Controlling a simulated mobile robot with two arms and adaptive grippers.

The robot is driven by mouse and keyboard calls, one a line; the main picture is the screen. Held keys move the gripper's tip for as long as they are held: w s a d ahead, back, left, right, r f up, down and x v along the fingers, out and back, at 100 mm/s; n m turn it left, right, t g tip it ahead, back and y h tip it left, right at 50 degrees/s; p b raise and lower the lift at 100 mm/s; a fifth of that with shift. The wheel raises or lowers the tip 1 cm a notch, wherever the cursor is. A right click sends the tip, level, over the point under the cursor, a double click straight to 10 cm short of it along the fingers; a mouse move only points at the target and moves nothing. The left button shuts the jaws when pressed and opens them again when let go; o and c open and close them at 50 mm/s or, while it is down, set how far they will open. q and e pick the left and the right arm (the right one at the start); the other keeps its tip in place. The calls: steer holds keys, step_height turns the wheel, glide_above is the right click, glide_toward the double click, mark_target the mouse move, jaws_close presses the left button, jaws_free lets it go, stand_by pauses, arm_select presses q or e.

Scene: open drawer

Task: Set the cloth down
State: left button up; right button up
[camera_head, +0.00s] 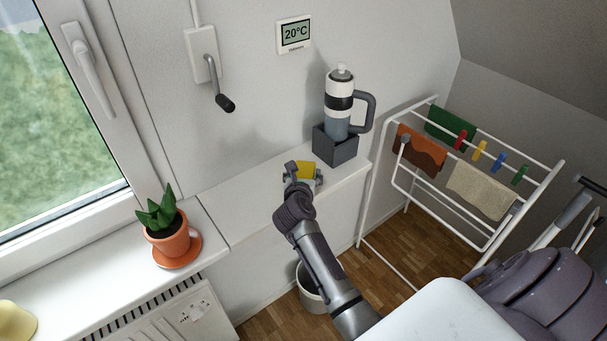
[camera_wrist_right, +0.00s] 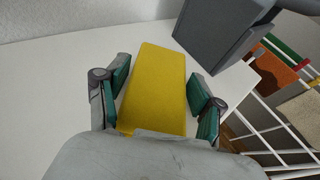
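The yellow cloth (camera_wrist_right: 155,90) is a flat folded rectangle over the white sill (camera_wrist_right: 55,75), close to its right end. In the head view the cloth (camera_head: 306,170) shows just beyond my right gripper (camera_head: 303,181), partly hidden by it. In the right wrist view my right gripper (camera_wrist_right: 160,98) has its green-padded fingers spread, one on each side of the cloth. Narrow gaps show between pads and cloth. The cloth's near end is hidden by the gripper body. My left gripper is not in view.
A grey box (camera_head: 336,146) holding a bottle (camera_head: 339,98) stands right behind the cloth. A potted plant (camera_head: 168,236) is on the sill to the left. A drying rack (camera_head: 372,202) stands to the right. The sill between plant and gripper is clear.

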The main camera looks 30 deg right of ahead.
steer(key=shift+o, duration=0.9)
steer(key=shift+r, duration=0.3)
steer(key=b+v, duration=0.1)
steer(key=v, duration=0.5)
steer(key=shift+s+a+f, duration=0.1)
steer(key=shift+f, duration=0.05)
steer(key=shift+s+a+r, duration=0.3)
steer(key=shift+s, duration=0.15)
